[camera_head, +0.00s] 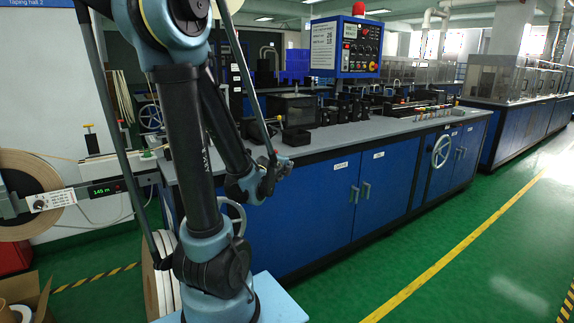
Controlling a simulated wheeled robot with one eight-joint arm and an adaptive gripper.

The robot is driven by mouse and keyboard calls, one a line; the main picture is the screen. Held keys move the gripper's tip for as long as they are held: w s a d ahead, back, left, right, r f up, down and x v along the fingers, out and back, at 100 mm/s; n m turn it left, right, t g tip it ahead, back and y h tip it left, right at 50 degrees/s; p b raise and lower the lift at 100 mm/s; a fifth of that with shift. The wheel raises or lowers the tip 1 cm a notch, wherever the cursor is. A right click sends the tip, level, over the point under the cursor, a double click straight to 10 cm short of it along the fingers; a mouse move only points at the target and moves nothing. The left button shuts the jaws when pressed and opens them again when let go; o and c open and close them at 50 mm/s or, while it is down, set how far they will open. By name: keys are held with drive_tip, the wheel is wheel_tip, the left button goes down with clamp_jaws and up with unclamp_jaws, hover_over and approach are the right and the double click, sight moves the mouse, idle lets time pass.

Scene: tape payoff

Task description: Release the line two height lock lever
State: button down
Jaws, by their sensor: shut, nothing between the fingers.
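I cannot tell for sure which part is the line two height lock lever; no readable line-two label shows. The tape payoff unit at the left carries a grey arm with a green "145 m" display (104,189) and a large tape reel (28,190). My gripper (279,168) is shut and empty, in front of the bench's left end. My arm hides part of the payoff.
A long blue bench (316,210) with a grey top holds black machine parts. A control panel (345,47) with a red beacon stands above it. An open cardboard box (28,293) lies at the lower left. White reels (163,283) stand beside my base. The green floor (470,265) at right is clear.

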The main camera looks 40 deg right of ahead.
drive_tip(key=shift+f+v, duration=0.2)
drive_tip(key=shift+v, duration=1.05)
drive_tip(key=shift+f+v, duration=0.25)
drive_tip(key=shift+v, duration=1.05)
drive_tip(key=shift+a, duration=0.15)
drive_tip(key=shift+w, duration=0.1)
